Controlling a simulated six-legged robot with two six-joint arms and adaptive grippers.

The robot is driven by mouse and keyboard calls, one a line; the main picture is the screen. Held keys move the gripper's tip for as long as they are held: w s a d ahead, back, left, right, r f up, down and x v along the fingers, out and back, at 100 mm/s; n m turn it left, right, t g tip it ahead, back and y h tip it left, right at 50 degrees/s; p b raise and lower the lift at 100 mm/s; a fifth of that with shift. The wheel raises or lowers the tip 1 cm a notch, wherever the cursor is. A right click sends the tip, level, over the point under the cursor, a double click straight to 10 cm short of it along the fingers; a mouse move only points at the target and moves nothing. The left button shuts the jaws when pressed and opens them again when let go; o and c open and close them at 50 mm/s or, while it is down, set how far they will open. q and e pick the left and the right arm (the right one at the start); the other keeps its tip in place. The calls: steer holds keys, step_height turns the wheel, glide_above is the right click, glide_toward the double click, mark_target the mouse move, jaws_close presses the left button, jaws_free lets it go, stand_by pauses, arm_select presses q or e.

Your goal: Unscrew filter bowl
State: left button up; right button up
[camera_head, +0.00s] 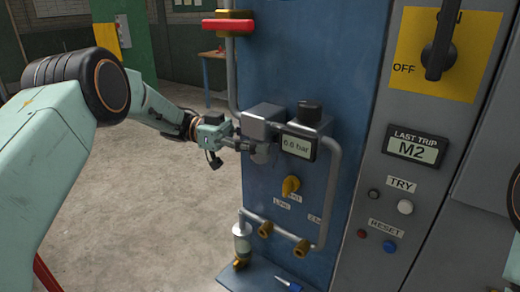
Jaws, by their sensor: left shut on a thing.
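A grey filter housing (264,113) is mounted on the blue panel, beside a pressure display reading about 6.0 bar (298,146). A grey rounded part, which looks like the filter bowl (264,154), hangs below the housing. My left gripper (247,146) reaches in from the left and is shut on this part; its fingers partly hide it. Whether the bowl is still seated in the housing cannot be told. My right gripper is not in view.
A red handle (228,25) sits above. The floor at left is open.

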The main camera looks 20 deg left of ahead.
arm_select(q)
steer(key=shift+r, duration=0.1)
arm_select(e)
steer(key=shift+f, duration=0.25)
arm_select(q)
steer(key=o, duration=1.3)
steer(key=shift+w+d, duration=0.1)
steer(key=shift+c, duration=0.7)
steer(key=shift+f, duration=0.2)
